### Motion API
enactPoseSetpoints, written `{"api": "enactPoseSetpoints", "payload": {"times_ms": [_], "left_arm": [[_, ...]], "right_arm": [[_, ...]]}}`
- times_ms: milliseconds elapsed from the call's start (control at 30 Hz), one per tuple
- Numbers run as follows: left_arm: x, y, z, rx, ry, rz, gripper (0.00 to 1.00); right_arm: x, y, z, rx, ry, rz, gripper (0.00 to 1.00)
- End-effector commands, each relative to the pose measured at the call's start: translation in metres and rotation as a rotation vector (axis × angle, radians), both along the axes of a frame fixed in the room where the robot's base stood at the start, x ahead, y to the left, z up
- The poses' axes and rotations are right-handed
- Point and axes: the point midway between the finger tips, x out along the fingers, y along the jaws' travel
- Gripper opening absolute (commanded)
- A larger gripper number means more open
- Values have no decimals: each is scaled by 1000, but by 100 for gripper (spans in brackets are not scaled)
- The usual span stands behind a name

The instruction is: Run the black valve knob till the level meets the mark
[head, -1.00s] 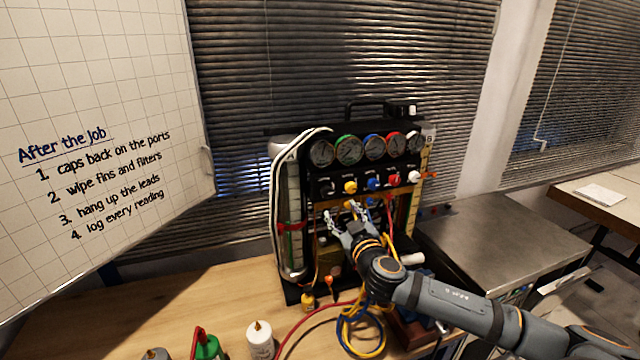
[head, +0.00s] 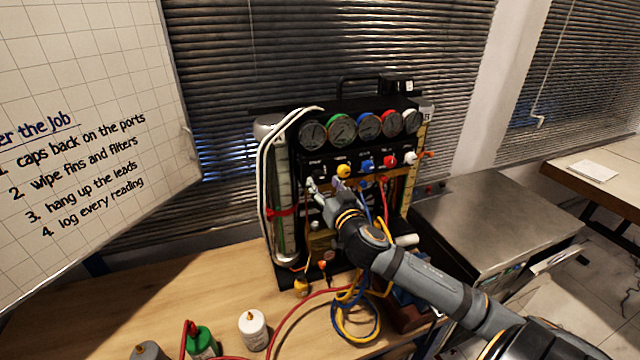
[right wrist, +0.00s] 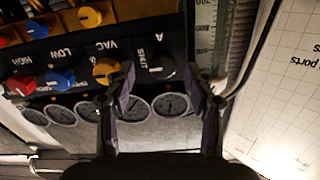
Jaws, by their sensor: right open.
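The gauge rig (head: 300,165) stands on the wooden bench. In the right wrist view, the black valve knob (right wrist: 155,66) sits on the black panel near the printed words "A" and "SHUT". My right gripper (head: 326,184) is open in front of the panel's left part. In the right wrist view its fingers (right wrist: 163,82) spread to either side of the black knob, with no clear contact. A tall sight column with a scale (head: 284,236) and a red band (head: 283,212) stands at the rig's left. Its liquid level is too small to read. My left gripper is out of view.
Yellow (head: 344,171), blue (head: 368,165), red (head: 390,160) and white (head: 410,158) knobs sit right of the black one, under several dials. Hoses (head: 357,318) hang below. Bottles (head: 253,330) stand at the bench's front. A whiteboard (head: 90,120) is at left.

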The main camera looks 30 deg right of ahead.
Motion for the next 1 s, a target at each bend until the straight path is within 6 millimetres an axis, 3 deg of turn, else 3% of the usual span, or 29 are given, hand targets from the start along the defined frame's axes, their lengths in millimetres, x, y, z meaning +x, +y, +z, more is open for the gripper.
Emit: {"api": "enactPoseSetpoints", "payload": {"times_ms": [233, 600, 1000], "left_arm": [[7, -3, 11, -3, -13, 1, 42], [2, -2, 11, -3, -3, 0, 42], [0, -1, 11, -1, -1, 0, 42]], "right_arm": [[28, -6, 3, 3, -2, 1, 54], [33, -7, 1, -1, 0, 4, 53], [33, -7, 1, -1, 0, 4, 0]]}}
